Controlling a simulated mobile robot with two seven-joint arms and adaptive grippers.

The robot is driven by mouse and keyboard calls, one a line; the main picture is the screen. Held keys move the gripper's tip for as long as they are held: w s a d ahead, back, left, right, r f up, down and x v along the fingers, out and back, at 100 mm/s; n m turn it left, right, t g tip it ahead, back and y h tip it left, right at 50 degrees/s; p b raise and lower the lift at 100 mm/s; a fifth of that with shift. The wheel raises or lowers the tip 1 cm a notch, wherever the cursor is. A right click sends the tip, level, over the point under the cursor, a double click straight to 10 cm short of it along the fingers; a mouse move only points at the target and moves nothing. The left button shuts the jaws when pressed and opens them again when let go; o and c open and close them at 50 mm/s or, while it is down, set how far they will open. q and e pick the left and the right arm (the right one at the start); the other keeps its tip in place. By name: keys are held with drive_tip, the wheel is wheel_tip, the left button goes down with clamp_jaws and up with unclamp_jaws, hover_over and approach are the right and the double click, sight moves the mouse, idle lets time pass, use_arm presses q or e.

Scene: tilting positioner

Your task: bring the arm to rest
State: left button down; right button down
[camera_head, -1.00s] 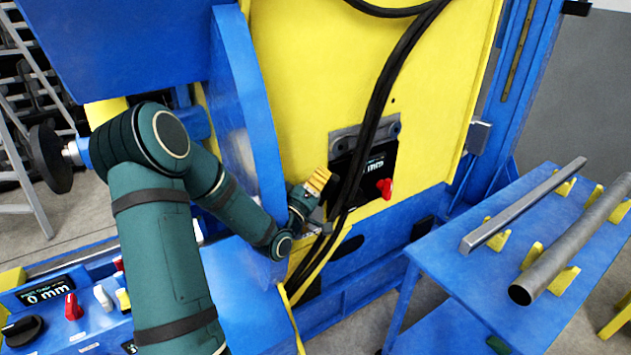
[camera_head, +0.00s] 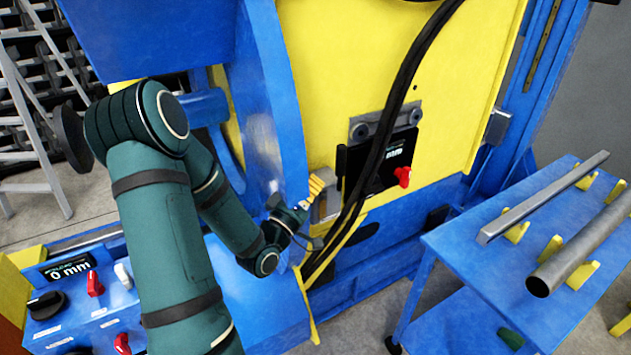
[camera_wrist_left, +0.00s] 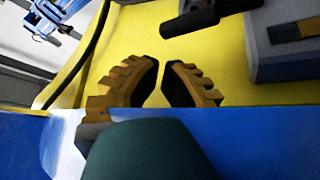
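My left arm, dark green, comes in from the left in the head view and bends toward the yellow panel (camera_head: 330,80). My left gripper (camera_head: 318,186), with yellow ribbed fingers, is in front of the panel's lower part, left of the black cables. In the left wrist view the gripper (camera_wrist_left: 161,66) has its two fingertips close together with a narrow gap between them. Nothing shows between the fingers. My right gripper is in neither view.
A black display box (camera_head: 390,163) with a red knob is right of the cables (camera_head: 385,110). A control panel (camera_head: 85,300) is at lower left. A blue cart (camera_head: 480,275) at right bears a square bar (camera_head: 545,197) and a round pipe (camera_head: 585,245).

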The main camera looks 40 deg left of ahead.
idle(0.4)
use_arm(q)
drive_tip(key=w+d+f+m+g+h, duration=0.25)
drive_tip(key=d+f+g, duration=0.25)
drive_tip(key=d+f, duration=0.55)
drive_tip(key=w+d+f+m+g+h, duration=0.1)
drive_tip(key=d+f+m+g+h, duration=0.2)
drive_tip(key=d+f+g, duration=0.5)
drive_tip(key=s+d+f+m+g+h, duration=0.1)
drive_tip(key=s+d+f+m+g, duration=0.4)
drive_tip(key=s+d+f, duration=0.7)
drive_tip(key=shift+s+d+g, duration=0.8)
drive_tip(key=shift+d+g, duration=0.3)
drive_tip(key=shift+d, duration=0.05)
drive_tip(key=shift+w+r+h, duration=0.1)
drive_tip(key=shift+h, duration=0.15)
